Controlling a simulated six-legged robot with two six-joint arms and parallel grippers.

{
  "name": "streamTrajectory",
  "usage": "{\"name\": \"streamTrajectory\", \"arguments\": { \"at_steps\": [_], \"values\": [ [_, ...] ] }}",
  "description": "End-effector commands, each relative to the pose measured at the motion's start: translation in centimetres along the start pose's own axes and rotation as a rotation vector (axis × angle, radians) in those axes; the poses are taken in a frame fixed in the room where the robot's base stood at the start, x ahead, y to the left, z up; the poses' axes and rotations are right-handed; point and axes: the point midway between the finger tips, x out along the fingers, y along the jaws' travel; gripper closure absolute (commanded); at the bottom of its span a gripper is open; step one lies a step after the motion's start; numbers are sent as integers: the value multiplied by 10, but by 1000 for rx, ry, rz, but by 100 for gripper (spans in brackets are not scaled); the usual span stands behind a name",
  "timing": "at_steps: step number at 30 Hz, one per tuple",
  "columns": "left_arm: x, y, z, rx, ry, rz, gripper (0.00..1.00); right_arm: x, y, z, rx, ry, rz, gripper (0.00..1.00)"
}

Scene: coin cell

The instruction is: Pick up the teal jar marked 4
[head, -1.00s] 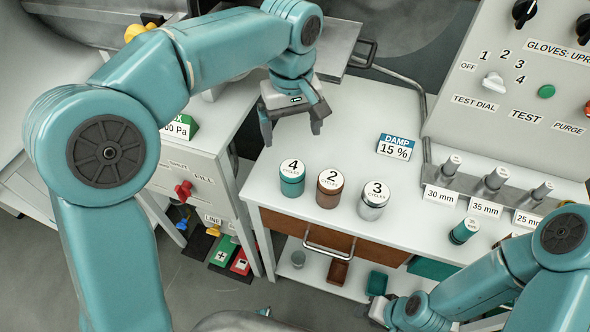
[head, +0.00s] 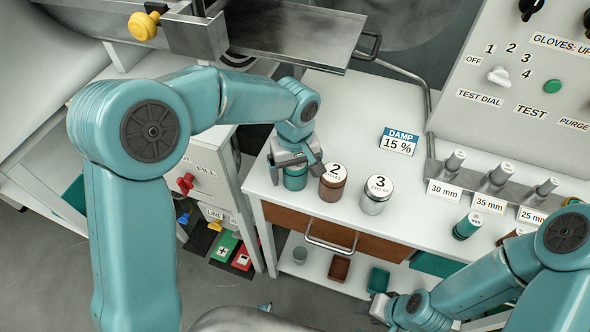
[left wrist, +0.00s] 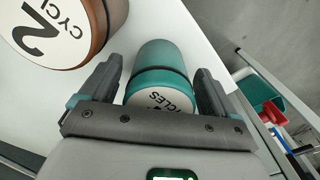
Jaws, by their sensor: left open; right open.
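The teal jar marked 4 (head: 295,181) stands on the white bench top at the left of a row of three jars; my left gripper hides its lid in the head view. My left gripper (head: 295,170) is open, with its fingers on either side of the jar. In the left wrist view the jar (left wrist: 160,66) lies between the two open fingers (left wrist: 160,85), with a gap on each side, its white lid partly covered by the gripper body. My right gripper (head: 378,308) is low at the bottom right, far from the jar.
The brown jar marked 2 (head: 332,187) stands close to the right of the teal jar, and the white jar marked 3 (head: 376,196) stands beyond it. A DAMP 15 % sign (head: 398,142) stands behind.

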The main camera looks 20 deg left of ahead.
Motion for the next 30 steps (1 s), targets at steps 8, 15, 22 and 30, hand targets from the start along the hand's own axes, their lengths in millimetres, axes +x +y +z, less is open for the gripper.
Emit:
{"name": "streamTrajectory", "arguments": {
  "at_steps": [8,15,22,30],
  "values": [
    [5,0,0,0,1,1,10,0,0,0,0,0,0,57],
    [4,0,0,0,1,0,73,0,0,0,0,0,0,57],
    [3,0,0,0,1,1,73,0,0,0,0,0,0,57],
    [-24,1,-1,0,4,4,73,-2,0,0,0,0,0,57]
  ]
}}
